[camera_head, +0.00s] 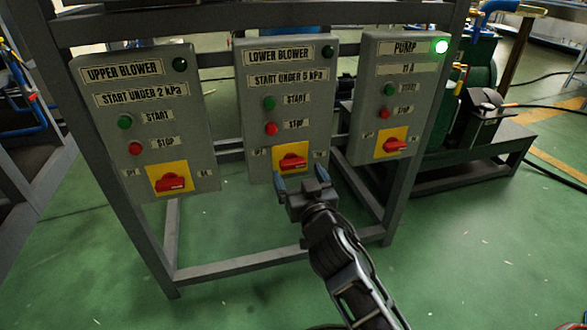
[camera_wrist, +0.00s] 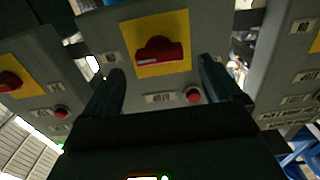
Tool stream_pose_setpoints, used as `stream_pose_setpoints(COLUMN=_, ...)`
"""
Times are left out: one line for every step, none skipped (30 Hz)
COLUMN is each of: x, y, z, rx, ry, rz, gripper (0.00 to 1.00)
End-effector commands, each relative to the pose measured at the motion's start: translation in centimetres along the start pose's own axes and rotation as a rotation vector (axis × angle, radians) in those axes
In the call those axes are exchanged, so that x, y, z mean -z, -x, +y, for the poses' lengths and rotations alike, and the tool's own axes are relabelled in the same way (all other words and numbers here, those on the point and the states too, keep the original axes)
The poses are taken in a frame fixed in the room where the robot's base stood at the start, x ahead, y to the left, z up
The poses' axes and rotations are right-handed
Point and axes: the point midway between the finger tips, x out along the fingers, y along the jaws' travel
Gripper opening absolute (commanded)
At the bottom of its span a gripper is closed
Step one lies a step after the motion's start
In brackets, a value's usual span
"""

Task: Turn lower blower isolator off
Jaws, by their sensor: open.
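The lower blower isolator (camera_head: 291,162) is a red rotary handle on a yellow plate at the bottom of the middle grey box labelled LOWER BLOWER (camera_head: 286,95). Its handle lies roughly sideways, slightly tilted in the head view. My gripper (camera_head: 302,180) is open and empty, just below and in front of this handle. In the wrist view the red handle (camera_wrist: 159,50) stands ahead, between the lines of my two open fingers (camera_wrist: 158,85), and looks apart from them.
The UPPER BLOWER box (camera_head: 140,120) is on the left and the PUMP box (camera_head: 400,95) on the right, each with a similar red isolator. The pump's lamp (camera_head: 441,46) glows green. The boxes hang on a grey metal frame (camera_head: 235,268).

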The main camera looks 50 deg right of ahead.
Motion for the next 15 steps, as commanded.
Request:
stream_pose_setpoints(x=0.1, y=-0.8, z=0.0, rx=0.0, ry=0.001, rz=0.002, gripper=0.92)
stream_pose_setpoints(x=0.1, y=-1.3, z=0.0, rx=0.0, ry=0.001, rz=0.002, gripper=0.92)
stream_pose_setpoints(x=0.1, y=-1.8, z=0.0, rx=0.0, ry=0.001, rz=0.001, gripper=0.92)
stream_pose_setpoints(x=0.1, y=-2.2, z=0.0, rx=0.0, ry=0.001, rz=0.001, gripper=0.92)
stream_pose_setpoints(x=0.1, y=-2.5, z=0.0, rx=0.0, ry=0.0, rz=0.001, gripper=0.92)
stream_pose_setpoints(x=0.0, y=-2.9, z=0.0, rx=0.0, ry=0.0, rz=0.0, gripper=0.92)
stream_pose_setpoints(x=0.0, y=-3.2, z=0.0, rx=0.0, ry=0.0, rz=0.0, gripper=0.92)
stream_pose_setpoints(x=0.0, y=-3.4, z=0.0, rx=0.0, ry=0.0, rz=0.001, gripper=0.92)
stream_pose_setpoints(x=0.0, y=-3.6, z=0.0, rx=0.0, ry=0.0, rz=0.001, gripper=0.92)
stream_pose_setpoints(x=0.0, y=-3.7, z=0.0, rx=0.0, ry=0.0, rz=0.0, gripper=0.92)
stream_pose_setpoints(x=0.0, y=-3.8, z=0.0, rx=0.0, ry=0.0, rz=0.0, gripper=0.92)
stream_pose_setpoints(x=0.0, y=-3.9, z=0.0, rx=0.0, ry=0.0, rz=-0.001, gripper=0.92)
stream_pose_setpoints(x=-0.1, y=-4.0, z=0.0, rx=0.0, ry=0.0, rz=-0.001, gripper=0.92)
stream_pose_setpoints(x=-0.1, y=-4.0, z=0.0, rx=0.0, ry=0.0, rz=-0.001, gripper=0.92)
stream_pose_setpoints(x=-0.1, y=-4.0, z=0.0, rx=0.0, ry=0.0, rz=-0.001, gripper=0.92)
